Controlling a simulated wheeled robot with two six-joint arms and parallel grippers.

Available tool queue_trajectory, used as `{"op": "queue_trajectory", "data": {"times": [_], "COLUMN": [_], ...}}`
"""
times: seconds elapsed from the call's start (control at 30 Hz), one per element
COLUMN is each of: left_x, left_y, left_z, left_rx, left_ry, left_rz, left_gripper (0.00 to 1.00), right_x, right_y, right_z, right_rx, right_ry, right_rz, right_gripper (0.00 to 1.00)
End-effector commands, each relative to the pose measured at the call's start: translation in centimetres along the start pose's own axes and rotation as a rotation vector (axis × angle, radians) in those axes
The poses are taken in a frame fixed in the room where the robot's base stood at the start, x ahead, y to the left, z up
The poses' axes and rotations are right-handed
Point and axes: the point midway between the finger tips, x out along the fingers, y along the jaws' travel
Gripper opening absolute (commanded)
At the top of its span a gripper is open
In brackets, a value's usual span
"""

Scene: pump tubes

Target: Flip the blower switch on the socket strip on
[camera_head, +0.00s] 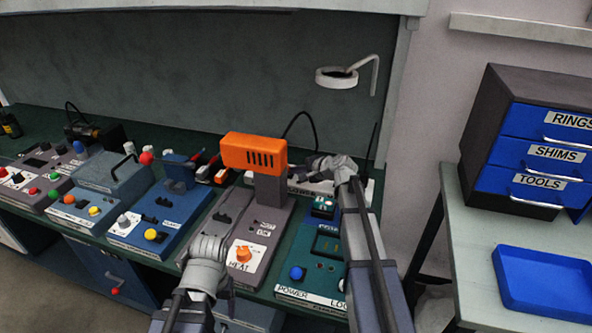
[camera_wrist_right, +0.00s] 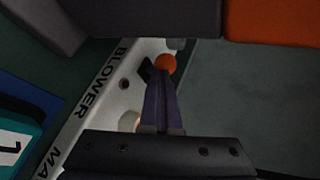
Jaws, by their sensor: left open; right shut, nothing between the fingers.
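The white socket strip (camera_head: 318,186) lies at the back of the bench, partly hidden by my right arm. In the right wrist view the strip (camera_wrist_right: 92,112) runs diagonally and bears the label BLOWER. A black switch piece (camera_wrist_right: 145,70) and a round orange part (camera_wrist_right: 165,64) sit at the label's far end. My right gripper (camera_wrist_right: 161,84) is shut and empty, its tips overlapping the strip beside these parts; I cannot tell whether they touch. In the head view the right gripper (camera_head: 312,164) is above the strip. My left gripper (camera_head: 212,242) is open over the front of the bench.
An orange blower head (camera_head: 253,152) stands on a grey HEAT unit (camera_head: 254,232) left of my right gripper. A teal POWER unit (camera_head: 309,270) lies in front of the strip. Blue and grey units fill the left.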

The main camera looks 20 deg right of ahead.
Motion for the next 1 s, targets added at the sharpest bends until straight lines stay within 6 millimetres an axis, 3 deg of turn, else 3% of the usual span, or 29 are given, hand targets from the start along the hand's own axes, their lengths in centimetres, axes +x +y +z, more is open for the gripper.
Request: {"op": "queue_trajectory", "data": {"times": [0.5, 1.0], "left_x": [-3.3, -4.5], "left_y": [-0.3, -0.4], "left_z": [0.2, 0.3], "left_rx": [0.000, 0.000], "left_ry": [0.000, 0.000], "left_rz": [0.000, 0.000], "left_gripper": [0.73, 0.73], "right_x": [0.5, 1.3], "right_y": [-2.1, -3.0], "right_z": [-1.7, -3.4], "right_rx": [0.201, 0.408], "right_ry": [-0.094, -0.192], "right_rz": [0.154, 0.313], "right_gripper": [0.00, 0.00]}}
